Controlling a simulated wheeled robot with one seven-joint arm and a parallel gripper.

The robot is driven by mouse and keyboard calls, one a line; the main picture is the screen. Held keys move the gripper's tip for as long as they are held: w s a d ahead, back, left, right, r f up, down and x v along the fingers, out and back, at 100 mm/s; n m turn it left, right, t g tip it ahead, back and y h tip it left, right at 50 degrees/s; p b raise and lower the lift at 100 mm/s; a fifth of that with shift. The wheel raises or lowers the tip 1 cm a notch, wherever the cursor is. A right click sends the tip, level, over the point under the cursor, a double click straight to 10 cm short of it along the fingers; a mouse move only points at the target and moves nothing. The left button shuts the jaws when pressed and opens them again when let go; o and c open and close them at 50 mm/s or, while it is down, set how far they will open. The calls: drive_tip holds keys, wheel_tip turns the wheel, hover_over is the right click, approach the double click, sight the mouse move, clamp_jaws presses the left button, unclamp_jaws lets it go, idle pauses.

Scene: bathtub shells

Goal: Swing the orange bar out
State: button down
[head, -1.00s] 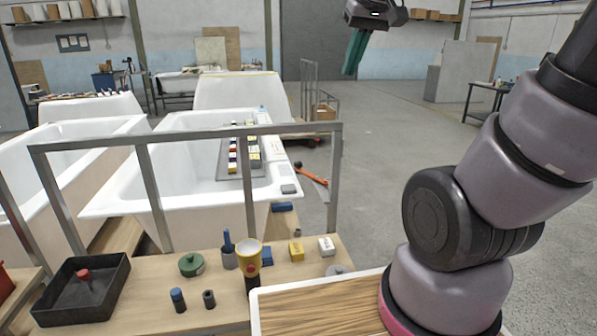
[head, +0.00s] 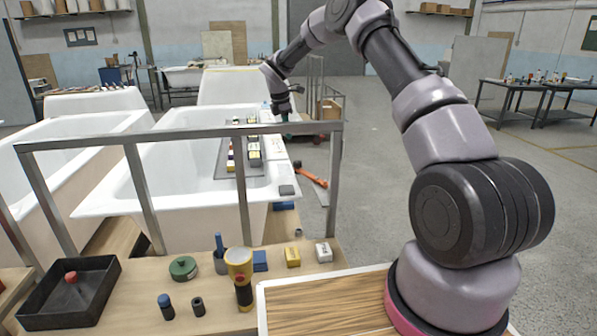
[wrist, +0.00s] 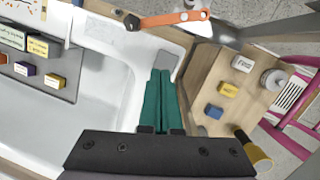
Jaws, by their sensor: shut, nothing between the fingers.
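The orange bar (head: 312,176) sticks out beside the right end of the middle white bathtub (head: 120,200), low over the floor. In the wrist view the orange bar (wrist: 160,20) runs across the top, with a dark round end at left and a pale joint at right. My gripper (head: 284,117) is above the tub's right end in the head view, apart from the bar. In the wrist view my gripper (wrist: 160,73) shows its green fingers together and empty, pointing at the grey pad (wrist: 168,62) on the tub rim, short of the bar.
A metal rail (head: 190,133) crosses in front of the tubs. A wooden bench holds a yellow flashlight (head: 239,280), small blocks and a black tray (head: 68,308). A grey tray with several small boxes (head: 254,158) lies on the tub. Open floor (head: 370,190) lies to the right.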

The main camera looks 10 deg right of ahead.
sight(298, 170)
drive_tip(key=w+f+n, duration=0.1)
drive_tip(key=f, duration=0.5)
drive_tip(key=w+d+f, duration=0.1)
drive_tip(key=f, duration=0.6)
drive_tip(key=w+f+n, duration=0.1)
drive_tip(key=f, duration=0.5)
drive_tip(key=shift+w+d+f+n, duration=0.3)
drive_tip(key=shift+w+d+r, duration=0.15)
drive_tip(key=shift+w+d, duration=0.2)
drive_tip(key=shift+d, duration=0.25)
drive_tip(key=shift+w+d+r, duration=0.1)
drive_tip(key=shift+w+d, duration=0.2)
drive_tip(key=shift+d, duration=0.3)
drive_tip(key=shift+w+d, duration=0.3)
drive_tip(key=shift+d, duration=0.15)
